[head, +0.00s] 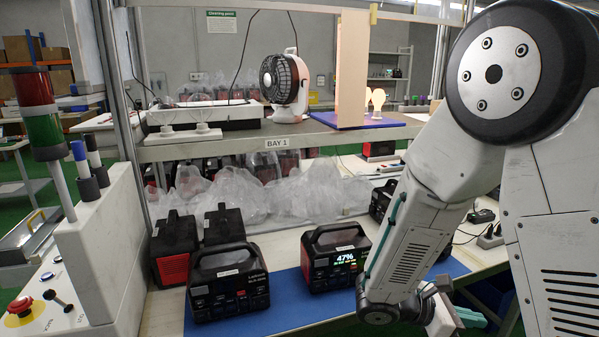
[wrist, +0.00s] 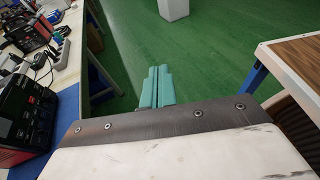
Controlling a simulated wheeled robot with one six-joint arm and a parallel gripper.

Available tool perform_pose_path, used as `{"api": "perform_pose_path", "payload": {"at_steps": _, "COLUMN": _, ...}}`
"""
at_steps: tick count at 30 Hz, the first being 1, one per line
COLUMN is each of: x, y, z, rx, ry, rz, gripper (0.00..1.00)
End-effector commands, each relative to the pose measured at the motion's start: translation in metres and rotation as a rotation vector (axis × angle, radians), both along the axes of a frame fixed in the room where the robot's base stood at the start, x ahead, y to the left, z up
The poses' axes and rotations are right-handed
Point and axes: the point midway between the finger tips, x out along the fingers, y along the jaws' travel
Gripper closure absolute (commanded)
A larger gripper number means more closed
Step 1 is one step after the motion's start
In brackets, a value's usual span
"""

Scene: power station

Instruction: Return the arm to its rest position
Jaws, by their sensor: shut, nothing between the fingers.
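My gripper (wrist: 156,88) shows in the wrist view with its two teal fingers together and nothing between them. It points out over the green floor (wrist: 200,60), to the right of the bench edge. In the head view my arm hangs bent at the right, and part of the teal gripper (head: 470,317) shows low at the bench's front edge. The rest of the gripper is hidden behind my arm there.
Black power stations, one reading 47% (head: 336,262) and one beside it (head: 228,285), stand on a blue mat (head: 290,317) left of my arm. A shelf (head: 225,145) holds a fan (head: 285,85). A wooden-topped table (wrist: 298,62) stands right in the wrist view; open floor lies between.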

Motion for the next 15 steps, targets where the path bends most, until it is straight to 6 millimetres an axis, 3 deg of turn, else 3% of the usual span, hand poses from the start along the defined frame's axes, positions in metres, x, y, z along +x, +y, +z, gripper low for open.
{"api": "perform_pose_path", "payload": {"at_steps": 1, "x": -0.017, "y": -0.002, "z": 0.013, "rx": 0.059, "ry": -0.082, "rz": -0.103, "gripper": 1.0}}
{"api": "perform_pose_path", "payload": {"at_steps": 6, "x": -0.069, "y": 0.008, "z": 0.039, "rx": 0.246, "ry": -0.323, "rz": -0.435, "gripper": 1.0}}
{"api": "perform_pose_path", "payload": {"at_steps": 15, "x": -0.127, "y": 0.05, "z": 0.079, "rx": 0.581, "ry": -0.692, "rz": -0.935, "gripper": 1.0}}
